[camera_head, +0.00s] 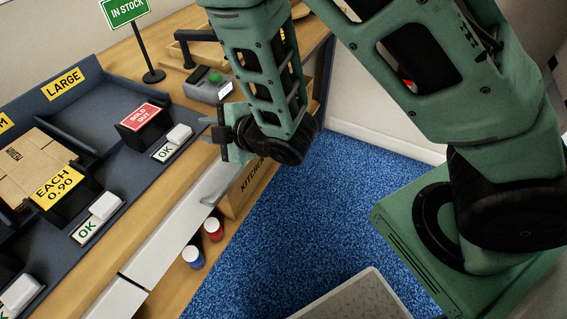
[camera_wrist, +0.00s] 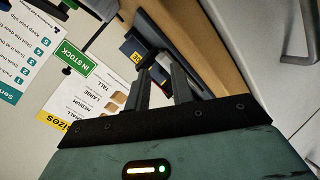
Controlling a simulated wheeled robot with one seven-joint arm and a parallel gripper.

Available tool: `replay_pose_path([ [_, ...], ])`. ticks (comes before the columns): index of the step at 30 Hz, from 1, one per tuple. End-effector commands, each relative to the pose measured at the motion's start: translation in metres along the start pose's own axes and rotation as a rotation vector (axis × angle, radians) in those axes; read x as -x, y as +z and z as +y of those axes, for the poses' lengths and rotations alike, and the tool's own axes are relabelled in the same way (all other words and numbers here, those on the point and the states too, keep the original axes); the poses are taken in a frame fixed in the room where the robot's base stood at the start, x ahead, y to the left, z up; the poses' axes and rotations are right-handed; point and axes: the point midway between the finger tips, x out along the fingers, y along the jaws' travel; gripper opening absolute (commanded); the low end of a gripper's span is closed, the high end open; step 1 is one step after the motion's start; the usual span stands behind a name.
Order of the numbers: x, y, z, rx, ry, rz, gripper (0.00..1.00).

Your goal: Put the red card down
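The red SOLD OUT card (camera_head: 145,116) shows in the head view, leaning face up on a dark block at the front of the right-hand bay marked LARGE. A white OK button (camera_head: 178,137) is just in front of it. My gripper (camera_head: 218,138) is to the right of the card, apart from it, over the counter's front edge. In the wrist view my gripper's two fingers (camera_wrist: 162,72) stand apart with nothing seen between them.
The green IN STOCK sign (camera_head: 124,11) stands behind the bays. A grey box with a green button (camera_head: 215,77) is behind my gripper. Flat cartons (camera_head: 40,160) lie in the bay to the left.

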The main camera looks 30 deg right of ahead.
Motion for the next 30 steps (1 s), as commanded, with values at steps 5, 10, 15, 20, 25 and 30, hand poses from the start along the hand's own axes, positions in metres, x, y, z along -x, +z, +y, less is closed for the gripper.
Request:
replay_pose_path([
  [5, 0.015, -0.01, -0.006, -0.288, -0.177, -0.15, 0.23],
  [10, 0.051, -0.03, -0.016, -0.531, -0.364, -0.31, 0.23],
  [15, 0.111, -0.052, -0.023, -0.715, -0.541, -0.511, 0.23],
  [20, 0.178, -0.066, -0.028, -0.812, -0.656, -0.725, 0.23],
  [25, 0.23, -0.071, -0.03, -0.851, -0.706, -0.901, 0.23],
  [30, 0.249, -0.072, -0.031, -0.858, -0.717, -0.971, 0.23],
])
